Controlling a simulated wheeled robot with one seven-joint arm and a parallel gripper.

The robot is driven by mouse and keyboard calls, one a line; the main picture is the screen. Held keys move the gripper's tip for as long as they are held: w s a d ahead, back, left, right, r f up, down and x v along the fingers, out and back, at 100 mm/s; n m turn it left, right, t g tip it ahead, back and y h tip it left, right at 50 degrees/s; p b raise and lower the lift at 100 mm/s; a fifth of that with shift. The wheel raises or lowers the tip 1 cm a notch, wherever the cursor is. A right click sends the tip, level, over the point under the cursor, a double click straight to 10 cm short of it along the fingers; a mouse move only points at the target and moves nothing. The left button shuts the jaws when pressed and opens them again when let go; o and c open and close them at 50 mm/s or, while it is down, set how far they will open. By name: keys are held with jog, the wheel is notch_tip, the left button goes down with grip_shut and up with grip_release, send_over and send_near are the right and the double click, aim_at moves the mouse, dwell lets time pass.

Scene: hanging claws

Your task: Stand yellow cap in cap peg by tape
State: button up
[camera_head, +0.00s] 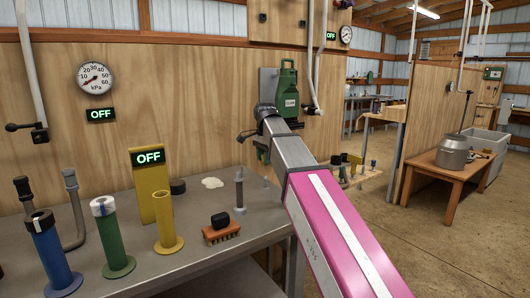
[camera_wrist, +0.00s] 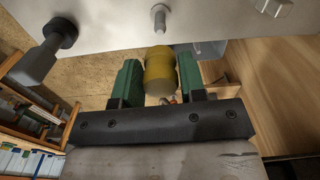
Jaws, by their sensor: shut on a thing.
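The yellow cap (camera_wrist: 160,74) is a short cylinder held between the green fingers of my gripper (camera_wrist: 160,84) in the wrist view. A short grey peg (camera_wrist: 159,18) stands out from the grey bench top (camera_wrist: 110,32), in line with the cap in the picture, with a visible gap between them. I cannot tell for sure that it is the cap peg by the tape. In the head view, my gripper is mostly hidden behind my arm, and I cannot make out the yellow cap there.
A dark-knobbed post (camera_wrist: 60,35) shows left in the wrist view.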

jog(key=shift+f, duration=1.85)
jog(key=shift+f, duration=1.85)
jog(key=o, duration=1)
jog(key=shift+r, duration=0.1)
